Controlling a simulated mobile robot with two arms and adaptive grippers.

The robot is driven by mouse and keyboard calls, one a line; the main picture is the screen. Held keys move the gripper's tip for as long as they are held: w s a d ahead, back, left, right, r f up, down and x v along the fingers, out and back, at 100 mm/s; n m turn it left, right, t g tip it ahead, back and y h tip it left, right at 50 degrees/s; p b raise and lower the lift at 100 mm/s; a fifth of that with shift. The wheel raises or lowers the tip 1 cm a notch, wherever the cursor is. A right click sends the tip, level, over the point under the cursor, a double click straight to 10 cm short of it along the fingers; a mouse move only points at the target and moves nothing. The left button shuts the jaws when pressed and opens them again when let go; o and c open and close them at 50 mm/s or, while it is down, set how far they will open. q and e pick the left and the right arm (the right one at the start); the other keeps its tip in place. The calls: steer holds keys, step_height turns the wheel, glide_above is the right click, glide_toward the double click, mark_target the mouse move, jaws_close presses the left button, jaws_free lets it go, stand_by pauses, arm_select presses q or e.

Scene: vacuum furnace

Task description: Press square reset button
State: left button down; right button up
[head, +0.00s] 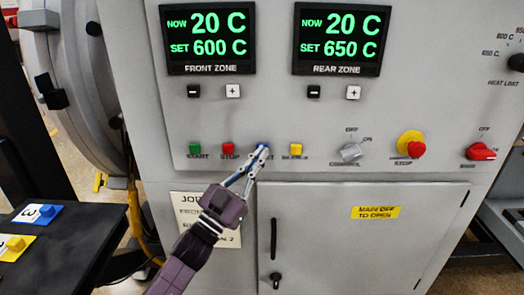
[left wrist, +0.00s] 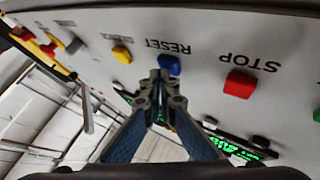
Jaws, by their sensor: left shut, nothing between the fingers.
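The square blue reset button (head: 262,147) sits in the lower button row of the grey furnace panel, between the red stop button and a yellow button. My left gripper (head: 260,153) is shut and empty, with its fingertips right at the blue button and partly covering it and its label. In the left wrist view the blue button (left wrist: 169,65) shows just beyond the fingertips (left wrist: 160,76), under the upside-down word RESET. I cannot tell whether the tips touch it. My right gripper is not in view.
The red stop button (head: 228,149) and green start button (head: 194,150) are to the left. A yellow button (head: 296,149), a grey knob (head: 350,152) and a red emergency stop (head: 416,149) are to the right. A dark table (head: 75,250) stands at the lower left.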

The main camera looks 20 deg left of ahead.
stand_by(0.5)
arm_select(q)
steer(key=shift+s+d+p, duration=0.2)
steer(key=shift+s+p, duration=0.1)
steer(key=shift+s, duration=0.5)
steer(key=s, duration=0.2)
steer(key=s+d+p, duration=0.1)
steer(key=s, duration=0.1)
steer(key=shift+s+d, duration=0.2)
steer(key=shift+s, duration=0.2)
